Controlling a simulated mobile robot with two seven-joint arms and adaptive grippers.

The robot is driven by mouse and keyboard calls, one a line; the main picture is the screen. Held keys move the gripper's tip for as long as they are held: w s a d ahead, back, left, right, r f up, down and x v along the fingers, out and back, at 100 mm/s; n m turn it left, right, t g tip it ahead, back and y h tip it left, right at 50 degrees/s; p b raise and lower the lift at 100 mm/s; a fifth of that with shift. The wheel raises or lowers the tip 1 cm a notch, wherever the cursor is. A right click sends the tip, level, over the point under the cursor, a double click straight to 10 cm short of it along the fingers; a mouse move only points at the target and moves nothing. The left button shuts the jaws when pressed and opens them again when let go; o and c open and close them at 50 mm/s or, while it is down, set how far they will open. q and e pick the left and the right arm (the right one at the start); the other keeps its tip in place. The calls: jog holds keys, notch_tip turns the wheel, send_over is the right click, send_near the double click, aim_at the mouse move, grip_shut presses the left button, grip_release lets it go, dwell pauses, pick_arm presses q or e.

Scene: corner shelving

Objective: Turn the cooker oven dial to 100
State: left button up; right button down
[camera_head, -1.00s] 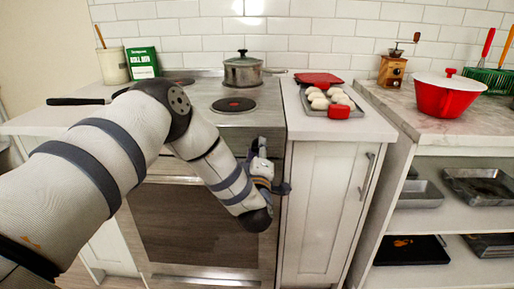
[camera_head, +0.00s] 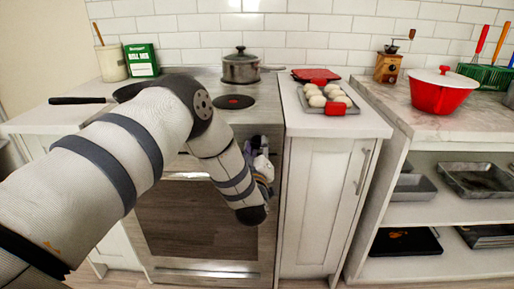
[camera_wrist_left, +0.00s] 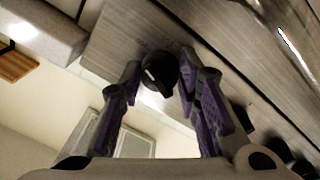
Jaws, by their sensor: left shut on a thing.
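The cooker (camera_head: 252,109) stands in the middle of the head view, with its oven door below the front panel. My left gripper (camera_head: 262,165) is at the right end of that panel, and my arm partly hides it. In the left wrist view, a round black dial (camera_wrist_left: 161,70) with a pale mark sits between the two purple-lined fingers of the left gripper (camera_wrist_left: 160,76). The fingers are shut on the dial from both sides. The scale around the dial is too blurred to read. My right gripper is in neither view.
More black knobs (camera_wrist_left: 243,117) line the panel in the left wrist view. A pot (camera_head: 240,68) stands on the back of the hob. A tray of pale buns (camera_head: 335,93) lies on the counter to the right. A red pot (camera_head: 441,96) stands farther right.

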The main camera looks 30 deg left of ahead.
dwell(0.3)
pick_arm(q)
jog(key=o, duration=1.2)
jog(key=shift+c, duration=0.2)
jog(key=v, duration=1.2)
